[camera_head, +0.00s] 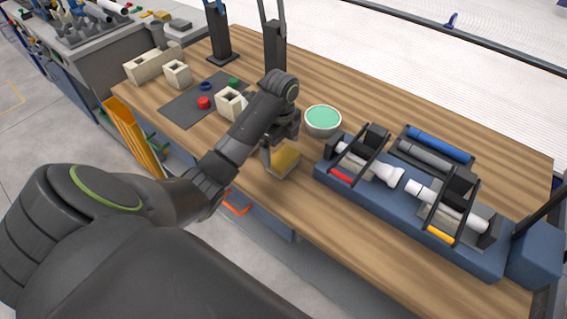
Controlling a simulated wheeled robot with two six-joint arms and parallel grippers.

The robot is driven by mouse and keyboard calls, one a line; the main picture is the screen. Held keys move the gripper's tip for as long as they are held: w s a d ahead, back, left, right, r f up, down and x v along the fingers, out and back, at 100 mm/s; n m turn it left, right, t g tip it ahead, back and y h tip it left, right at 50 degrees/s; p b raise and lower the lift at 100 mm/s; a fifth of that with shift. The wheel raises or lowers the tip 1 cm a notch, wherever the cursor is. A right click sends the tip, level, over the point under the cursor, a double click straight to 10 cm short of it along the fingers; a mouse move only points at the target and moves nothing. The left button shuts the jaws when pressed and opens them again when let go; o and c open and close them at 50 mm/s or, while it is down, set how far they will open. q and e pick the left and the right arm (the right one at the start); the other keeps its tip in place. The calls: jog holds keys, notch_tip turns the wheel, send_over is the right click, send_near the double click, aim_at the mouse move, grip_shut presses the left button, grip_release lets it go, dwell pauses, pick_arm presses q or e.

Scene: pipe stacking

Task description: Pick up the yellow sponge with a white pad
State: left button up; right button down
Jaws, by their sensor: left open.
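The yellow sponge (285,162) lies on the wooden table near its front edge, with a pale rim along its lower side. My left arm reaches in from the left. Its gripper (279,152) is open, pointing down directly over the sponge. One finger shows at the sponge's left side; the other is hard to make out. I cannot tell whether the fingers touch the sponge. The gripper hides the sponge's back part. My right gripper is not in view.
A bowl with green contents (323,118) stands just right of the gripper. A blue fixture (395,212) with white pipes fills the right front. A grey mat (184,112) with small red, blue and green parts lies left. Beige blocks (152,66) stand at the far left.

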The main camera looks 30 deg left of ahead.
aim_at(283, 157)
pick_arm(q)
jog(key=f, duration=0.1)
jog(key=f+b, duration=0.1)
jog(key=f, duration=0.1)
jog(key=shift+d+f, duration=0.2)
jog(key=shift+d, duration=0.2)
jog(key=shift+f, duration=0.45)
jog(key=shift+c, duration=0.3)
jog(key=c, duration=0.7)
jog(key=shift+c, duration=0.2)
